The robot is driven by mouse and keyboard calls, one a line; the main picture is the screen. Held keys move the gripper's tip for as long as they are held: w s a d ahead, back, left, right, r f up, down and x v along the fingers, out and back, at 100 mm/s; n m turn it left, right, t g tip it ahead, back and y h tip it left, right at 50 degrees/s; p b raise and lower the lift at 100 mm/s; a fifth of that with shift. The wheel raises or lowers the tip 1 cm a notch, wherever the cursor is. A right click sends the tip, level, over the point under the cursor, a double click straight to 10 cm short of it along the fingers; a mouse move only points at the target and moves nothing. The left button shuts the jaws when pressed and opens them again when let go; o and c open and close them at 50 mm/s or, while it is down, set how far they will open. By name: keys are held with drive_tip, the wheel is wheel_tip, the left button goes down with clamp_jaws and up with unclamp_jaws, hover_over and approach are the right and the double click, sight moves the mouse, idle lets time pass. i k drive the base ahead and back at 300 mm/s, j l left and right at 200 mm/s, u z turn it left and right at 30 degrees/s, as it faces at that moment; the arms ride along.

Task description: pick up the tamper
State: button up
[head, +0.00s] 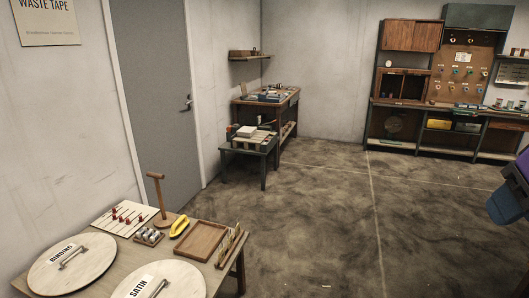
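A wooden T-shaped tool, which looks like the tamper (161,200), stands upright at the back of the wooden table (118,247) in the lower left.
Two round lids (95,258) marked BINDING and SATIN lie on the table's front. A card with red pins (120,216), a yellow object (179,226) and a wooden tray (207,237) surround the tool. The floor (330,230) to the right is clear.

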sight(164, 220)
drive_tip(key=i+z, duration=0.3)
drive_tip(key=i, duration=1.5)
drive_tip(key=i+u, duration=0.35)
drive_tip(key=i, duration=0.2)
drive_tip(key=i+l+u, duration=0.15)
drive_tip(key=i+u, duration=0.15)
drive_tip(key=i, duration=0.2)
drive_tip(key=i+j+u, duration=0.1)
drive_tip(key=u, duration=0.35)
drive_tip(key=i+u, duration=0.3)
drive_tip(key=u, duration=0.15)
drive_tip(key=i+u, duration=0.2)
drive_tip(key=u, duration=0.25)
drive_tip(key=i+l+u, duration=0.15)
drive_tip(key=u, duration=0.3)
drive_tip(key=i+l+u, duration=0.15)
drive_tip(key=u, duration=0.2)
drive_tip(key=i, duration=0.1)
